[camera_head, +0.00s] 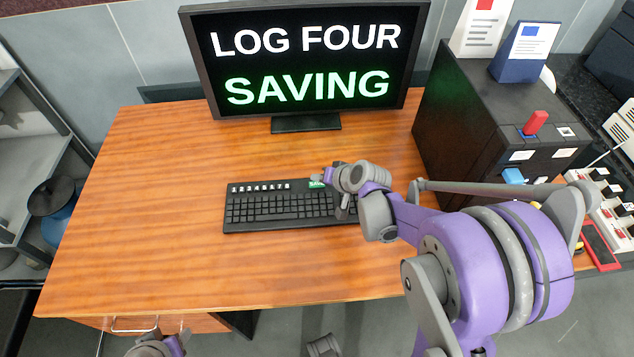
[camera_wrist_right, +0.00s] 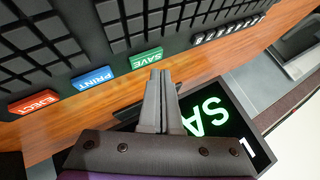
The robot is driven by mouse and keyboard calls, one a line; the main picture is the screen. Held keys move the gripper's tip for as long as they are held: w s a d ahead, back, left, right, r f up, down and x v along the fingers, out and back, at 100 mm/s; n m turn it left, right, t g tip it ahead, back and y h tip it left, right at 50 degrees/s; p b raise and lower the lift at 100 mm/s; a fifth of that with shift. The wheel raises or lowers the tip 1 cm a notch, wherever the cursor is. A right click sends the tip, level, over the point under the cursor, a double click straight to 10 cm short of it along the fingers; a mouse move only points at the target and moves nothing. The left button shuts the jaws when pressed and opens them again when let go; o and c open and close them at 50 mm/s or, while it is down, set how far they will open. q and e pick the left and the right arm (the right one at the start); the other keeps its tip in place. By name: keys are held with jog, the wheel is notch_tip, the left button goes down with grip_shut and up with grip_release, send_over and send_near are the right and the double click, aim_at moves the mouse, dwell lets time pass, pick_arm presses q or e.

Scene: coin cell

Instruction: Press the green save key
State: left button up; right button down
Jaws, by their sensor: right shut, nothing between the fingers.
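The green SAVE key (camera_wrist_right: 146,60) is at the rear edge of the black keyboard (camera_head: 285,209); in the head view only a part of the key (camera_head: 316,184) shows beside my gripper. My right gripper (camera_head: 318,178) is shut and empty. In the wrist view its fingertips (camera_wrist_right: 160,73) are right by the green key; I cannot tell whether they touch it. The monitor (camera_head: 305,60) reads "LOG FOUR" in white and "SAVING" in green. A piece of my left arm (camera_head: 158,346) shows at the bottom edge, too cut off to read its jaws.
Blue PRINT (camera_wrist_right: 92,79) and red EJECT (camera_wrist_right: 34,102) keys sit in the same row as SAVE. A black cabinet (camera_head: 465,110) with a red switch (camera_head: 535,122) stands right of the keyboard. The wooden desk (camera_head: 150,200) is clear on the left.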

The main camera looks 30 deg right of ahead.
aim_at(319, 189)
notch_tip(319, 189, up, 5)
jog(key=p, duration=0.4)
dwell(0.8)
jog(key=s+a+r+n+g+h+p, duration=0.1)
jog(key=s+a+r+n+p, duration=0.1)
jog(key=s, duration=0.9)
jog(key=s+a+r+n+g+h+p, duration=0.1)
jog(key=s+a+r+n+g+p, duration=0.1)
jog(key=s+a+r, duration=0.5)
jog(key=s+n+p, duration=0.1)
jog(key=s+n, duration=0.1)
jog(key=s, duration=0.1)
jog(key=shift+s+g+p, duration=0.3)
jog(key=shift+s, duration=0.1)
